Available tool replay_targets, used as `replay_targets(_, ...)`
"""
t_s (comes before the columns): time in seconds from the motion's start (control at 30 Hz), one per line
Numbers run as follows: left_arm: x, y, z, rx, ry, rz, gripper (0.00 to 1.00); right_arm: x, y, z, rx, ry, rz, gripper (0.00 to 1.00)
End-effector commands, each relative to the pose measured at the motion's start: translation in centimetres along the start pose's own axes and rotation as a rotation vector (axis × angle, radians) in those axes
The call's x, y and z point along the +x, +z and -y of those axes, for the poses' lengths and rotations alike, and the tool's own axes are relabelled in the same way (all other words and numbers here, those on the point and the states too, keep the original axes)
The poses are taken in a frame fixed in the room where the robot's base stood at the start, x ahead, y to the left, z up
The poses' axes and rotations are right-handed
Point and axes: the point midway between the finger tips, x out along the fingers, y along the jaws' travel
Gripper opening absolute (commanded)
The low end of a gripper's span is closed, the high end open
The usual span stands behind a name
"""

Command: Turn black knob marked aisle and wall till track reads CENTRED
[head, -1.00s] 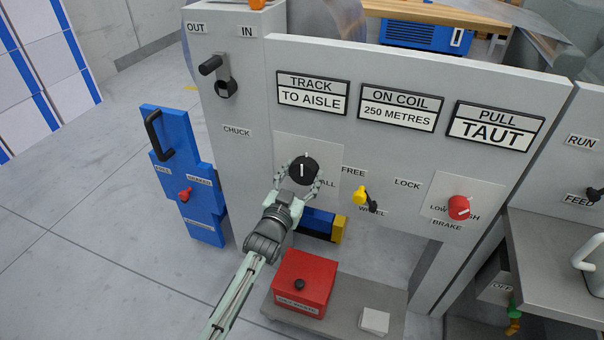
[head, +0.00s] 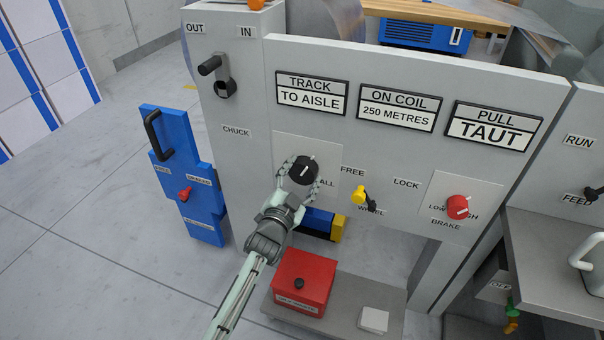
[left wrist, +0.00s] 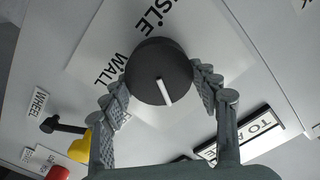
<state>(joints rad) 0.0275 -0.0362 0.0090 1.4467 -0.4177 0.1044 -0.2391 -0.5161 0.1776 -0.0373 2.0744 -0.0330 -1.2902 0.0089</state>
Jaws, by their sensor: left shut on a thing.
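The black knob (head: 304,170) with a white pointer line sits on a pale plate on the grey panel. In the left wrist view the knob (left wrist: 159,72) shows close up, with the words WALL and AISLE beside it. My left gripper (head: 299,184) is shut on the knob, one finger on each side, also seen in the left wrist view (left wrist: 165,90). The pointer leans up and to the right in the head view. The track display (head: 311,93) reads TRACK TO AISLE. My right gripper is not in view.
To the knob's right are a yellow lever (head: 360,195) and a red brake knob (head: 458,207). The chuck lever (head: 218,76) is up left. Other displays read 250 METRES and TAUT.

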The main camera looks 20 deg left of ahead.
Motion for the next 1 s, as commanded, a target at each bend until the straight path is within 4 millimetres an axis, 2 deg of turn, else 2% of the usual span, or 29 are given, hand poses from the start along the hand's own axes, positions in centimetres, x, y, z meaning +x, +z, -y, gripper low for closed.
replay_targets(0.6,-0.03,0.04,-0.07,0.055,0.0,0.001,0.31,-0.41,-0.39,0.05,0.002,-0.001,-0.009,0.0)
replay_targets(0.63,-0.03,0.04,-0.07,0.055,0.0,0.001,0.63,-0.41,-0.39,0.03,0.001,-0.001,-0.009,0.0)
replay_targets(0.7,-0.03,0.04,-0.07,0.055,0.0,0.001,0.71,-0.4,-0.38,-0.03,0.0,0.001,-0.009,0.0)
replay_targets(0.8,-0.02,0.03,-0.06,0.054,0.0,0.001,0.81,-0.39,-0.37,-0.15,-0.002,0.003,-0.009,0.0)
replay_targets(1.0,-0.01,0.02,-0.05,0.054,0.0,0.0,0.81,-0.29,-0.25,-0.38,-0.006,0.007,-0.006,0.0)
